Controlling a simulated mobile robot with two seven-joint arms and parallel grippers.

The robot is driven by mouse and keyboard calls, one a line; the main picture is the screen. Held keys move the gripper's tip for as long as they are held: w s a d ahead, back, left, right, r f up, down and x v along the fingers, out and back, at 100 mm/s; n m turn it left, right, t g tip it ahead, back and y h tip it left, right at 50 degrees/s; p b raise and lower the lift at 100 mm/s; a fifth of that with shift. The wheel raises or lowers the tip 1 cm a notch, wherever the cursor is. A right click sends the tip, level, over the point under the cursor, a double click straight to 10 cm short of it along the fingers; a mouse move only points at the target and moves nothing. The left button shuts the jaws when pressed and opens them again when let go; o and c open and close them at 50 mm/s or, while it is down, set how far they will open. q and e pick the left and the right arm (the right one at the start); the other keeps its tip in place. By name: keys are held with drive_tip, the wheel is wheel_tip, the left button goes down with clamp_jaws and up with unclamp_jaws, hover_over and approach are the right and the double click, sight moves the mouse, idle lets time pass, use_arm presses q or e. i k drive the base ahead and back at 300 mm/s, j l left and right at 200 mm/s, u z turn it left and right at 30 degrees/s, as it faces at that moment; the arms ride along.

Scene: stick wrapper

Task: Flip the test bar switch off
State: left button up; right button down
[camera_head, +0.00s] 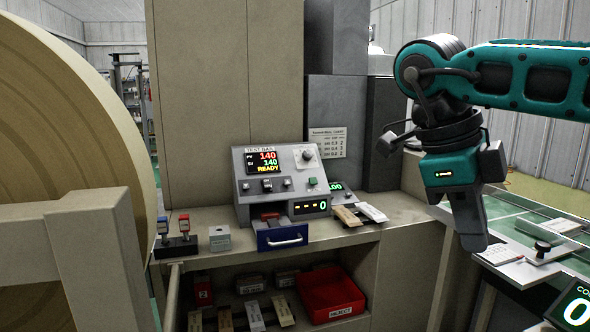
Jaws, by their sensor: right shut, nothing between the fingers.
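The grey test bar machine (285,185) stands on the beige counter. Its sloped panel has a lit display (262,162) reading 140, 140 and READY. A round knob (308,155) is at the panel's upper right. A row of small switches (267,185) sits below the display; their positions are too small to tell. A green button (312,183) is at the right. My right gripper (473,243) hangs pointing down at the right, well apart from the machine. It is shut and empty. My left gripper is not in view.
A blue drawer (282,235) with a handle juts from the machine's front. A stand with blue and red handled tools (175,245) is at the left. Light bars (360,214) lie right of the machine. A red bin (330,294) is on the lower shelf. A large roll (70,130) fills the left.

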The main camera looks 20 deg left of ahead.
sight(267, 183)
drive_tip(key=i+l+u, duration=0.1)
drive_tip(key=i+u, duration=0.25)
drive_tip(key=i, duration=0.15)
drive_tip(key=i+l+u, duration=0.3)
drive_tip(key=i, duration=0.2)
drive_tip(key=i+l+u, duration=0.1)
drive_tip(key=i+u, duration=0.35)
drive_tip(key=i+l+u, duration=0.15)
drive_tip(key=u, duration=0.35)
drive_tip(key=i+l+u, duration=0.45)
drive_tip(key=k+j, duration=0.05)
